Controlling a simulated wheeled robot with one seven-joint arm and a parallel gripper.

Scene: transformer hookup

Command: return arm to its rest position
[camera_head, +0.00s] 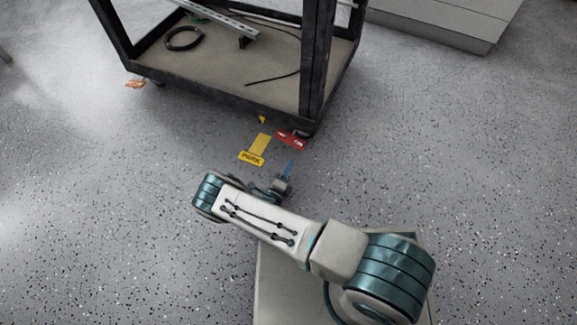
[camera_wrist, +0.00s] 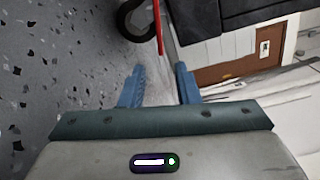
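My arm reaches across the lower middle of the head view, folded at a teal-banded elbow at the left. My gripper (camera_head: 287,173) is small there, low in front of the cart and mostly hidden behind my arm. In the wrist view my gripper (camera_wrist: 160,75) shows two blue fingers standing apart with nothing between them.
A dark-framed cart (camera_head: 215,95) stands ahead, with a black cable coil (camera_head: 183,38) and a metal rail on its lower shelf. A yellow PARK tag (camera_head: 252,157) and a red tag (camera_head: 291,139) show near its front corner. A caster wheel (camera_wrist: 133,20) shows in the wrist view. Speckled floor is clear at left.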

